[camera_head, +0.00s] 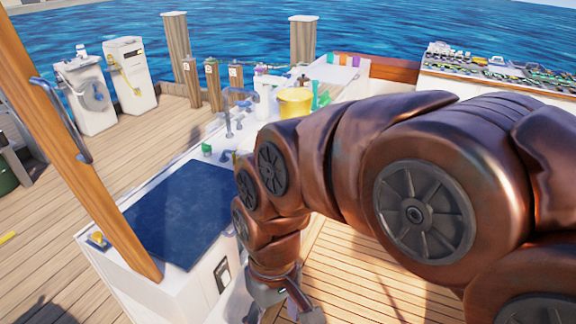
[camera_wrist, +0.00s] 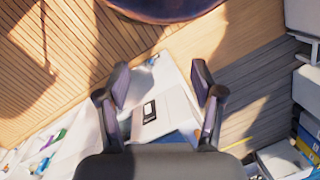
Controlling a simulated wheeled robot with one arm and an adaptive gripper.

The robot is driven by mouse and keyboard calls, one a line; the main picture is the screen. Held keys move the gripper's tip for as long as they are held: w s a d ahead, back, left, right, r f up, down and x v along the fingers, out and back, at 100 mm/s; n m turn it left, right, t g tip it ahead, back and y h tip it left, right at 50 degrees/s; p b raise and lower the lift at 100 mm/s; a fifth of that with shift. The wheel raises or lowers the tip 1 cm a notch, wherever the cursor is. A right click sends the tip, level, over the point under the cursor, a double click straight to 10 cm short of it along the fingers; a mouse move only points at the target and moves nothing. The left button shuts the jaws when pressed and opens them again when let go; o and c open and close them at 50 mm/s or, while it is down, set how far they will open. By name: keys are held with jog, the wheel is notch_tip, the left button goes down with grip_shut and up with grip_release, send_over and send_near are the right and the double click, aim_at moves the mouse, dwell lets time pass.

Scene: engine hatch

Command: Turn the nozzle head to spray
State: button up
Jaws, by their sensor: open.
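I cannot make out a nozzle head for certain in either view. Small bottles (camera_head: 262,84), some with coloured tops, stand by a yellow bucket (camera_head: 295,102) at the far end of the white counter, too small to tell which has a nozzle. My gripper (camera_wrist: 159,72) is open and empty in the wrist view, its two dark fingers wide apart. In the head view my gripper (camera_head: 284,304) hangs low at the bottom, beside the near white box, well away from the bottles. My arm hides part of the counter.
The near white box has a dark blue top (camera_head: 178,212) and a black latch (camera_head: 221,272). A wooden post (camera_head: 85,150) slants up at left. Metal taps (camera_head: 228,122) stand on the counter. A cluttered table (camera_head: 490,68) is at back right. Plank deck (camera_head: 355,275) lies open below my arm.

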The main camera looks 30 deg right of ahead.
jog(key=w+a+n+t+y+b, duration=0.1)
jog(key=w+a+y+b, duration=0.25)
jog(key=w, duration=0.55)
jog(key=w+a+y+b, duration=0.3)
jog(key=w+a+b, duration=0.15)
jog(key=w, duration=0.45)
jog(key=w+d+t+y+b, duration=0.2)
jog(key=w+b, duration=0.1)
jog(key=w, duration=0.6)
jog(key=w+d+t+y+b, duration=0.2)
jog(key=w+d+y, duration=0.1)
jog(key=w, duration=0.5)
jog(key=w+d+f+m+t+b, duration=0.2)
jog(key=w+d+f+t+b, duration=0.15)
jog(key=w+d, duration=0.55)
jog(key=w+d+f+m+t+h+b, duration=0.1)
jog(key=w+d+f+t+h+b, duration=0.2)
jog(key=d, duration=0.8)
jog(key=w+d+f+m+t+b, duration=0.1)
jog(key=d+f+t+b, duration=0.15)
jog(key=d+f, duration=0.6)
jog(key=w+d+f+m+t+h+b, duration=0.15)
jog(key=d+t, duration=0.25)
jog(key=d, duration=1)
jog(key=x, duration=0.8)
jog(key=shift+d+b, duration=0.15)
jog(key=shift+b, duration=0.25)
jog(key=shift+c, duration=0.5)
